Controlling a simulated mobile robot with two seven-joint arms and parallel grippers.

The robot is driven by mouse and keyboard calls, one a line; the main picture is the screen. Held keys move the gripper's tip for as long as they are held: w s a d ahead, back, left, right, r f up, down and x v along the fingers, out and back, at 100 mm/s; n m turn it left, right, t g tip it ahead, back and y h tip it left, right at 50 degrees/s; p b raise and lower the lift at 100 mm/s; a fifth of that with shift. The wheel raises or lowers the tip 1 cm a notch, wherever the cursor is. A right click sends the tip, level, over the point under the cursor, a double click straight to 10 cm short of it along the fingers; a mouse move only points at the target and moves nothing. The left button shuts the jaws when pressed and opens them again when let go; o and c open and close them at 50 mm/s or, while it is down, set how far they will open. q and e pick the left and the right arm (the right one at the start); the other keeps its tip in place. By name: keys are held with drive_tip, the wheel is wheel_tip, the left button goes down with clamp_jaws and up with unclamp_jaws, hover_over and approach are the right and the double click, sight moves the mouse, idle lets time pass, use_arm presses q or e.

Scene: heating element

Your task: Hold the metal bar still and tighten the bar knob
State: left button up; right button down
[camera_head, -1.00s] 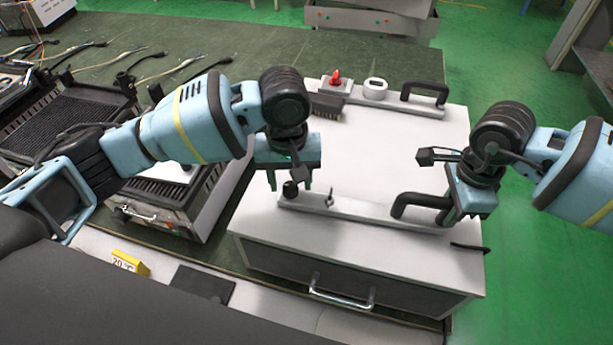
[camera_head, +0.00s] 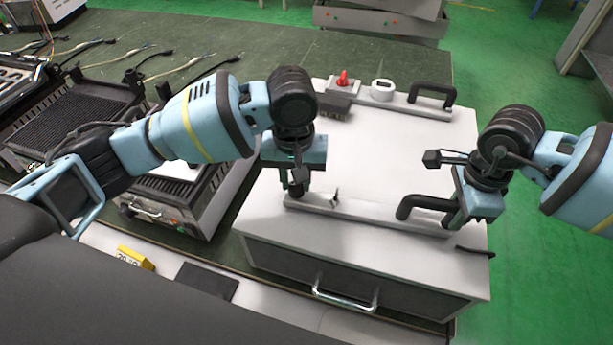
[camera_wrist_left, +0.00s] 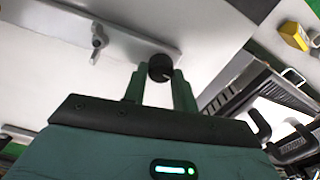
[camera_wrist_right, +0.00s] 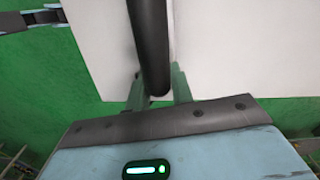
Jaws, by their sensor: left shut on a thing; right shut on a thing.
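The light grey metal bar (camera_head: 375,217) lies along the front of the white box top, with a black handle (camera_head: 422,202) at its right end. The round black bar knob (camera_wrist_left: 160,67) is at the bar's left end. My left gripper (camera_head: 297,192) points down over that end and is shut on the knob; its fingers sit on either side of it in the left wrist view. My right gripper (camera_head: 451,220) is shut on the handle's right part. The handle also shows between its fingers in the right wrist view (camera_wrist_right: 149,45). The fingers partly hide the knob in the head view.
A small wing-shaped fastener (camera_head: 336,195) stands on the bar just right of the knob. At the back of the white box (camera_head: 365,145) are a red switch (camera_head: 343,78), a round white dial (camera_head: 382,90) and another black handle (camera_head: 433,92). The middle of the top is clear.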

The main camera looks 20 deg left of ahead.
use_arm(q)
drive_tip(key=m, duration=0.8)
drive_tip(key=shift+m, duration=0.3)
drive_tip(key=m, duration=0.3)
drive_tip(key=shift+a+m, duration=0.1)
drive_tip(key=shift+m, duration=0.2)
drive_tip(key=m, duration=0.4)
drive_tip(key=shift+a+m, duration=0.1)
drive_tip(key=shift+m, duration=0.2)
use_arm(e)
drive_tip(key=shift+d, duration=0.15)
use_arm(q)
drive_tip(key=m, duration=0.4)
drive_tip(key=shift+w+m+y, duration=0.1)
drive_tip(key=shift+m+y, duration=0.2)
use_arm(e)
drive_tip(key=shift+d, duration=0.1)
use_arm(q)
drive_tip(key=m, duration=0.3)
drive_tip(key=shift+a+m, duration=0.1)
drive_tip(key=shift+m, duration=0.2)
drive_tip(key=m, duration=0.4)
drive_tip(key=shift+m+t, duration=0.3)
drive_tip(key=shift+m, duration=2)
